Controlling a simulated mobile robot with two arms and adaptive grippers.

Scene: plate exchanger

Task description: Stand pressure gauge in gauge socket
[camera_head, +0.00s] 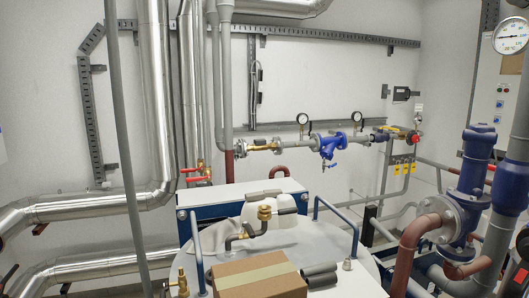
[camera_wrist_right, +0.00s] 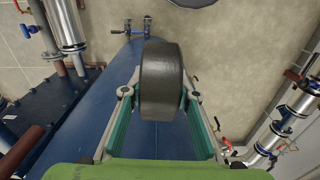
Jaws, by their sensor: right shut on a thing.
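My right gripper (camera_wrist_right: 158,98) is shut on a dark grey, drum-shaped thing (camera_wrist_right: 161,75) in the right wrist view. It looks like the pressure gauge seen edge-on; no dial face shows. One teal-padded finger presses each side of it. A blue surface lies behind it, and I cannot tell the distance. In the head view, an upright brass fitting (camera_head: 264,212) stands on a dark bent pipe in front of the white-topped blue unit. I cannot tell whether it is the gauge socket. Neither gripper can be made out in the head view.
A taped cardboard box (camera_head: 262,280) and dark grey rolls (camera_head: 320,274) lie on the near grey surface, between blue rails (camera_head: 337,226). A blue valve (camera_head: 468,190) with pipes stands at right. Two small gauges (camera_head: 302,119) sit on the back-wall pipe.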

